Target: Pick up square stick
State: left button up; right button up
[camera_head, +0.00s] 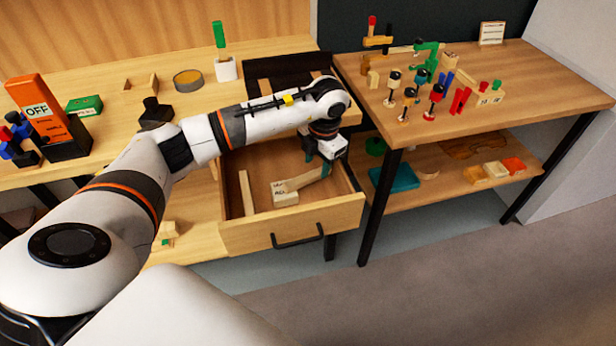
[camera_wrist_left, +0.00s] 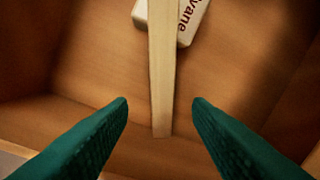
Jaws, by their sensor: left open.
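A pale wooden square stick (camera_head: 304,180) lies in the open drawer, partly across a white block with dark lettering (camera_head: 284,191). In the left wrist view the stick (camera_wrist_left: 162,75) runs lengthwise from the top edge to just between the fingertips, over the lettered block (camera_wrist_left: 185,30). My left gripper (camera_head: 319,164) is inside the drawer at the stick's right end. In the left wrist view its two green fingers (camera_wrist_left: 160,102) are spread apart, one on each side of the stick's near end, with gaps on both sides. My right gripper is not in view.
The drawer (camera_head: 345,210) has raised walls around the gripper and a dark front handle. Another pale stick (camera_head: 247,193) lies along its left side. A second table (camera_head: 520,80) with clamps and small tools stands to the right. An orange box (camera_head: 38,95) stands at left.

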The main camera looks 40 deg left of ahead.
aim_at(314, 173)
pick_arm(q)
jog(key=f, duration=0.3)
jog(key=a+f, duration=0.1)
jog(key=f, duration=0.1)
jog(key=shift+s, duration=0.1)
grip_shut()
